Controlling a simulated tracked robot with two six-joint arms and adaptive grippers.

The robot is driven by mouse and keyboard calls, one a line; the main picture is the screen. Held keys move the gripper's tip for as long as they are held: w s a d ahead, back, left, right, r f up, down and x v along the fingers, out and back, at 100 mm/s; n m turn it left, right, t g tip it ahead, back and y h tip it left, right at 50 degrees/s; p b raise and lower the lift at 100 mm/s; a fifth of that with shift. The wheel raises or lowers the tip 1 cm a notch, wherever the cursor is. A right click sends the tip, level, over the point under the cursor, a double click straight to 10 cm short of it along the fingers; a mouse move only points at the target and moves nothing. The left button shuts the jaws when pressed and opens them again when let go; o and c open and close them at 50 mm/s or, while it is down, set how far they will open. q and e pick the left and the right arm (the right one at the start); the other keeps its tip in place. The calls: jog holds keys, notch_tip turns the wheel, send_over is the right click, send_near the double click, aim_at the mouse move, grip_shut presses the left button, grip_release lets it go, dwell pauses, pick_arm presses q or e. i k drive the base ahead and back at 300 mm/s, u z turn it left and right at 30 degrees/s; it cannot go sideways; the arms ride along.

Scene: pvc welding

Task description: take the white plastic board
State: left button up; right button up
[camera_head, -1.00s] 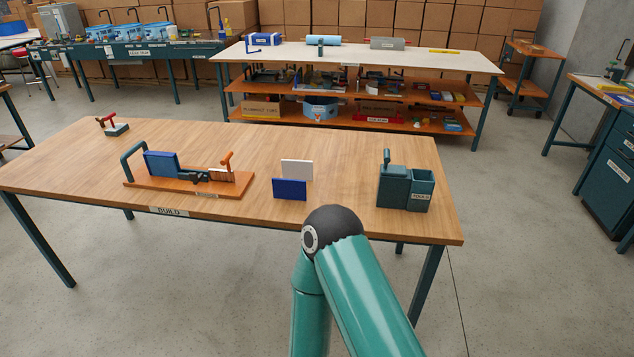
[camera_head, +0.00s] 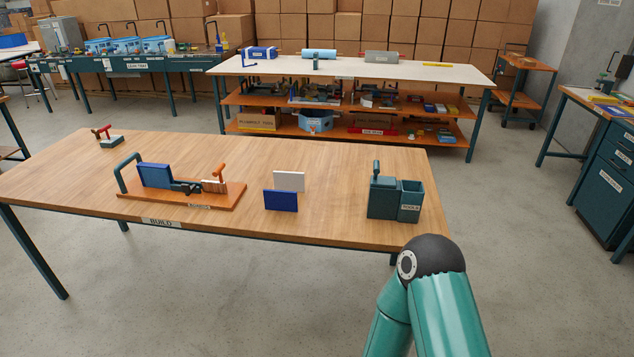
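The white plastic board (camera_head: 290,180) stands upright on the wooden table marked BUILD (camera_head: 340,170). A blue board (camera_head: 281,200) stands just in front of it and hides part of its lower edge. Both are right of the orange welding fixture (camera_head: 215,198), which holds another blue board (camera_head: 155,176) upright. One teal arm link of mine with a dark joint (camera_head: 438,255) shows at the lower right, off the table's front edge. Neither gripper is in the picture.
A teal tool holder (camera_head: 396,197) stands right of the boards. A small clamp-like tool (camera_head: 108,138) sits at the table's far left. A white-topped bench with shelves (camera_head: 400,72) stands behind. The table between the boards and the tool holder is clear.

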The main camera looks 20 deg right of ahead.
aim_at(283, 180)
jog(key=z, duration=0.1)
jog(key=i, duration=0.9)
